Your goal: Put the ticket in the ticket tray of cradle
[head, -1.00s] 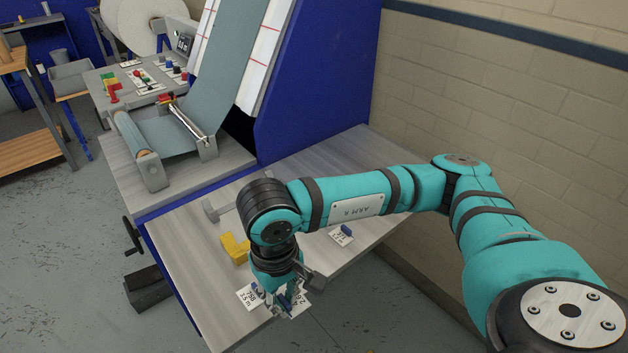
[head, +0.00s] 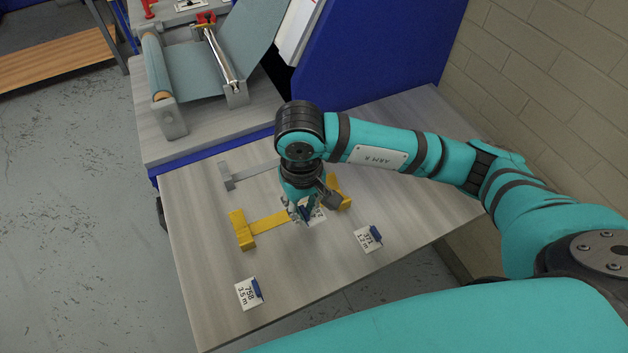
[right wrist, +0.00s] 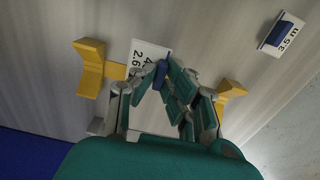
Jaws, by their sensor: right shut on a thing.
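My right gripper (head: 302,212) is shut on the blue tab of a white ticket (head: 318,217). In the right wrist view, the blue tab is between the fingertips (right wrist: 160,75) and the held ticket (right wrist: 149,50) shows part of its print, "2.6". The gripper is over the middle of a yellow cradle (head: 241,229), whose raised ends stand on either side of it. Fingers and ticket hide part of the cradle's middle; I cannot tell whether the ticket touches it. My left gripper is not in view.
A grey bracket (head: 227,176) lies behind the cradle. The fabric roller machine (head: 160,75) stands behind. The front middle is clear.

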